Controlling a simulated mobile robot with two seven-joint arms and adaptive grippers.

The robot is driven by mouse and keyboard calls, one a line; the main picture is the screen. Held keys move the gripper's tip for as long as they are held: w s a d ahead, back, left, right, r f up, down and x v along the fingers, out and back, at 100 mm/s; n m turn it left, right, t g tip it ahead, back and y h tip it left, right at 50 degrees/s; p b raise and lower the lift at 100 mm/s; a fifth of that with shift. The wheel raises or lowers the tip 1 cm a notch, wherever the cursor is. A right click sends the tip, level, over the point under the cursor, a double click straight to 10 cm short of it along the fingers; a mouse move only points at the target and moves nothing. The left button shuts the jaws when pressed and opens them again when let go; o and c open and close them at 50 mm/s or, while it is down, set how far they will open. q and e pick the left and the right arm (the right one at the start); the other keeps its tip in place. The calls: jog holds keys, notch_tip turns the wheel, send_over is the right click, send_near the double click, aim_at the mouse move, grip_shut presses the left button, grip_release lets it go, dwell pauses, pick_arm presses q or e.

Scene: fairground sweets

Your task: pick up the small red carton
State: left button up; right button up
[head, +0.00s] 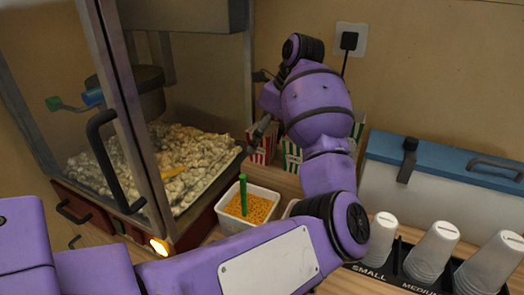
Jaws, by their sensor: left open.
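A red-and-white striped carton (263,148) stands on the wooden counter against the back wall, just right of the popcorn machine. A green-and-white striped carton (291,155) stands to its right, partly hidden by my arm. My left gripper (259,105) is open and empty, with its dark fingers above and close to the red carton's top. Whether a finger touches the carton cannot be told. Part of another striped carton (358,130) shows behind my left wrist, mostly hidden. My right gripper is not in view.
The glass popcorn machine (122,120) fills the left. A white tub (265,195) of yellow kernels with a green handle stands in front of the cartons. Stacked white cups (432,252) and a blue-lidded box (440,180) are at right.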

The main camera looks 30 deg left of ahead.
pick_arm(q)
jog(key=c, duration=1.1)
